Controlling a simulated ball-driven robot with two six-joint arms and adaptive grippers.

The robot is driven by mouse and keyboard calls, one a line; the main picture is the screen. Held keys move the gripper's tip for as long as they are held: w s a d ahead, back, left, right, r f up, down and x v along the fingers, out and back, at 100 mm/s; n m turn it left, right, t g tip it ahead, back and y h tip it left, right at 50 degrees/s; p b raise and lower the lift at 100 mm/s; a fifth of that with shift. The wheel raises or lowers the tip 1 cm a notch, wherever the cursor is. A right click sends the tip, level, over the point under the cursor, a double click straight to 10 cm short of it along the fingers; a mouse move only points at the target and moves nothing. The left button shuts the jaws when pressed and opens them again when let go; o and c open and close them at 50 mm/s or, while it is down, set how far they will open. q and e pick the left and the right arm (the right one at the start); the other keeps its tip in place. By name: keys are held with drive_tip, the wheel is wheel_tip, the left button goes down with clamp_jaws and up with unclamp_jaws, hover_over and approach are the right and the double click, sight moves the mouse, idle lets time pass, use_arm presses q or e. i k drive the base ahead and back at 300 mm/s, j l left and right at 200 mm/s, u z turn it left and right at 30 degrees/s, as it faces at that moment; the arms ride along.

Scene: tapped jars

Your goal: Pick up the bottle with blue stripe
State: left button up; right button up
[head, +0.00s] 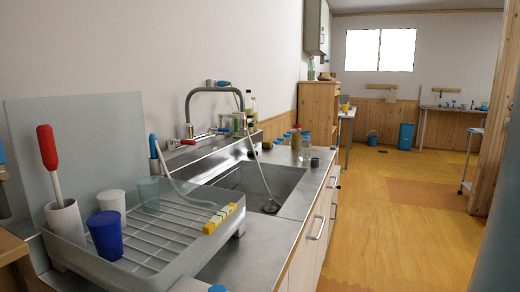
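Several bottles stand behind the sink by the wall: a green one (238,124) and a taller dark one with a yellowish label (249,108). On the counter's far end a brownish bottle (296,138) stands among small jars with blue on top (306,139). They are too small for me to tell which bottle has a blue stripe. Neither of my grippers is in view.
A steel sink (245,178) with an arched tap (214,90) is set in the counter (292,205). A grey dish rack (160,262) holds cups and a red-handled brush (48,150). The wooden floor (400,240) at right is largely open.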

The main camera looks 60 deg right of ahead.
sight(304, 141)
drive_tip(key=z, duration=2.1)
drive_tip(key=i+l+u, duration=0.3)
drive_tip(key=l, duration=0.25)
drive_tip(key=i+l+u, duration=0.15)
drive_tip(key=l, duration=0.15)
drive_tip(key=i+l+u, duration=0.15)
drive_tip(key=l, duration=0.2)
drive_tip(key=i+l+u, duration=0.15)
drive_tip(key=i+u, duration=0.2)
drive_tip(key=i, duration=0.1)
